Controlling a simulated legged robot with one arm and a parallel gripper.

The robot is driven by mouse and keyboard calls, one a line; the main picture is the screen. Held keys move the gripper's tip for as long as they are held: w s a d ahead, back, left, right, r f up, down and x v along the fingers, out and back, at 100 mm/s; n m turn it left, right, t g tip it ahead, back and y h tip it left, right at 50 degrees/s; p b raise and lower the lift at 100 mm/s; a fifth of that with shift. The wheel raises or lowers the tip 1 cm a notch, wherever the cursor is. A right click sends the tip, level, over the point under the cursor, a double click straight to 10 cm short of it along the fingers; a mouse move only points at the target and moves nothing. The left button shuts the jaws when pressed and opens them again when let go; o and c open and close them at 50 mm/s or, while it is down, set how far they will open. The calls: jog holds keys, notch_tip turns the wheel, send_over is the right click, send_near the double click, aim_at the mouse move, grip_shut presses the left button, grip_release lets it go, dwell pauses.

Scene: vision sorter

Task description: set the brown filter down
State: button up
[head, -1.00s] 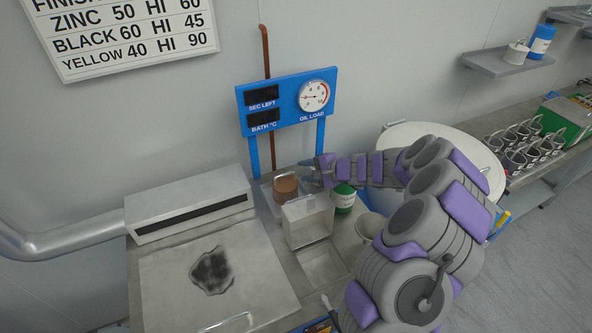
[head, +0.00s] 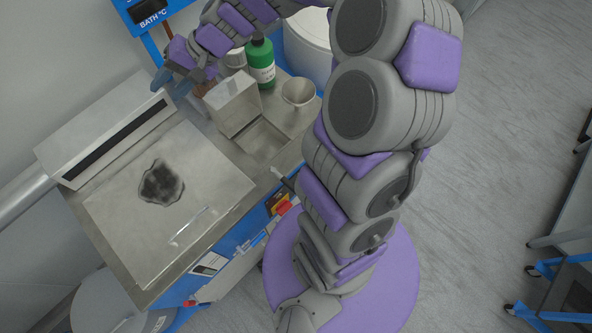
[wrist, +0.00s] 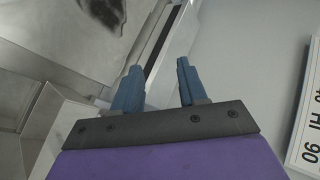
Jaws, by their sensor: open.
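My gripper (head: 171,84) is open in the head view, above the back of the metal bench, between the slotted metal housing and the upright pale box. The wrist view also shows my gripper (wrist: 158,66), its two blue fingers apart with nothing between them. My gripper and forearm cover part of the area behind the pale box, where a brown round piece stood in the earlier head view.
The slotted housing (head: 108,130) and a dark-stained metal plate (head: 205,170) are on the left. Close to my gripper stand the pale box (head: 234,108), a green bottle (head: 262,66) and a funnel-like cup (head: 298,92). A white drum (head: 310,48) is behind.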

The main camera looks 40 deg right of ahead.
jog(key=s+r+n+g+h, duration=0.1)
jog(key=s+n+g+h, duration=0.25)
jog(key=s, duration=1.35)
jog(key=s+d+f+g+h, duration=0.1)
jog(key=s+d+h, duration=0.5)
jog(key=s+d, duration=0.4)
jog(key=s+n, duration=0.1)
jog(key=s, duration=0.5)
jog(key=shift+w+h, duration=0.1)
jog(key=shift+h, duration=0.15)
notch_tip(320, 180, down, 3)
jog(key=b, duration=0.3)
